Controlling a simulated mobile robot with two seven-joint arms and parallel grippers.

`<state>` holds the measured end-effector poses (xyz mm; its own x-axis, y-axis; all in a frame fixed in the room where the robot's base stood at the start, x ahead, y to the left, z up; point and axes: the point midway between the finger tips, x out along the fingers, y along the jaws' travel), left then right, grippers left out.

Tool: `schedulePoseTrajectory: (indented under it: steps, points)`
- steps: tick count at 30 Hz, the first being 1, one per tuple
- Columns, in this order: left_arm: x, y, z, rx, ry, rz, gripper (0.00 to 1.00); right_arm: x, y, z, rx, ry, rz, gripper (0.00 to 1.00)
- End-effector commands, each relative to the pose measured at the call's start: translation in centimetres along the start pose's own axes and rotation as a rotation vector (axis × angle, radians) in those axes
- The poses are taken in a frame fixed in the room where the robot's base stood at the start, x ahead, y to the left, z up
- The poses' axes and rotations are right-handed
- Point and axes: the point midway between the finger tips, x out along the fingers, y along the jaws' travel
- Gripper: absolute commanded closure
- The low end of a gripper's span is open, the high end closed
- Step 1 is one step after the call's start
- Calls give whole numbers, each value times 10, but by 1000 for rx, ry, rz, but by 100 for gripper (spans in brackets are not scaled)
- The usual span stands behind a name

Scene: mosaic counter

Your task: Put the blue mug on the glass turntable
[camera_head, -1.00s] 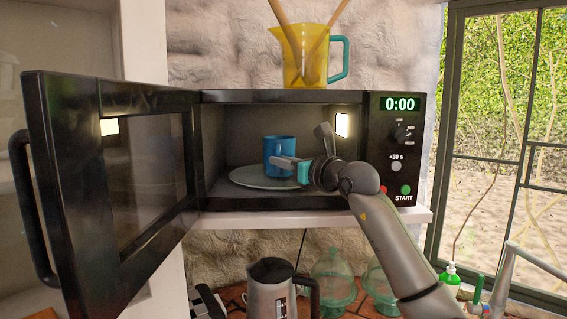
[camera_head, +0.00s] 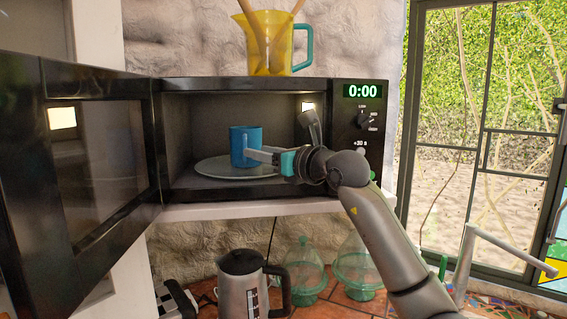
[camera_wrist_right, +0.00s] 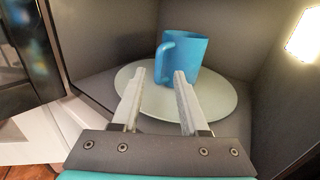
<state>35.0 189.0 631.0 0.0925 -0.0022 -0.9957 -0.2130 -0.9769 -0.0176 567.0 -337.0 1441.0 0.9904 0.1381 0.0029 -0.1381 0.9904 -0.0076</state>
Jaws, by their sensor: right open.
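The blue mug (camera_head: 240,146) stands upright on the glass turntable (camera_head: 213,170) inside the open microwave. In the right wrist view the mug (camera_wrist_right: 188,58) stands toward the back of the turntable (camera_wrist_right: 222,97), its handle facing my gripper. My right gripper (camera_head: 252,154) reaches into the microwave from the right. In the wrist view its two fingers (camera_wrist_right: 159,76) are spread apart with nothing between them, their tips just short of the handle. The head view overlaps a finger with the mug; I cannot tell if they touch. My left gripper is not in view.
The microwave door (camera_head: 100,160) hangs open at left; the control panel (camera_head: 357,130) is at right. A yellow jug (camera_head: 268,45) with sticks stands on top. Below are a steel kettle (camera_head: 240,285) and glass domes (camera_head: 303,265). The turntable's front left is clear.

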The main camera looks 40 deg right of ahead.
Motion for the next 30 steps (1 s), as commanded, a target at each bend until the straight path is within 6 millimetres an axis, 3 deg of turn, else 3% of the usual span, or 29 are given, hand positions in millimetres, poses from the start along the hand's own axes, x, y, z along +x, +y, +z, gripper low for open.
schedulePoseTrajectory:
  steps: [6, 12, 18, 30]
  points:
    - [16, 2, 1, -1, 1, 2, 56, -41, 1, -4, -4, 2, 1, 56]
    - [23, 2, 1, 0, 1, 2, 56, -66, 0, -2, -1, 1, 0, 56]
    - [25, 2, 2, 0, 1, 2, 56, -75, 1, -1, 0, 2, 2, 56]
    - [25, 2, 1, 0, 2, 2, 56, -74, 3, -1, 4, -2, 9, 56]
